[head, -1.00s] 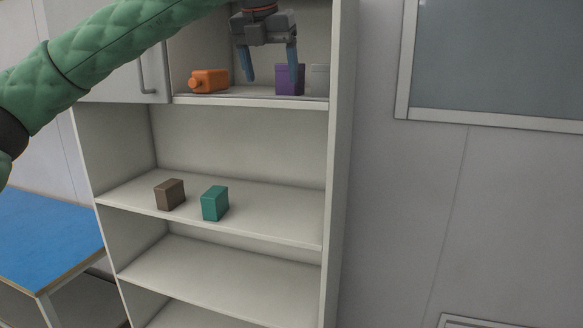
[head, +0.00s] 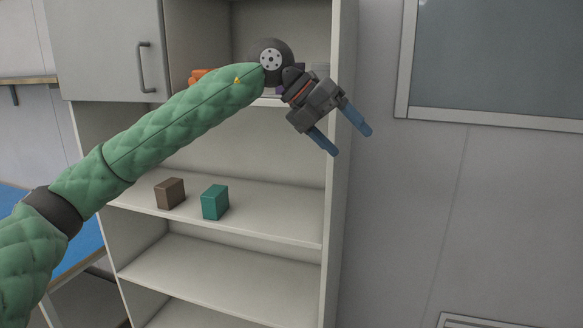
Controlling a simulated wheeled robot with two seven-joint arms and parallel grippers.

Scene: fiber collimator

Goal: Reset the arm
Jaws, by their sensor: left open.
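My left arm (head: 150,140), in a green quilted sleeve, reaches in from the lower left across the front of the shelf unit. My left gripper (head: 346,142) is open and empty, in front of the unit's right side panel, with its blue fingers tilted down to the right. The orange thing (head: 200,75) on the upper shelf shows only in part above the arm. The purple box on that shelf is almost wholly hidden behind my wrist. My right gripper is not in view.
A brown box (head: 169,194) and a teal box (head: 215,202) stand on the middle shelf (head: 270,222). The lower shelf (head: 220,280) is empty. A grey cabinet door (head: 105,50) with a handle is at the upper left. A blue table (head: 85,245) is at the left.

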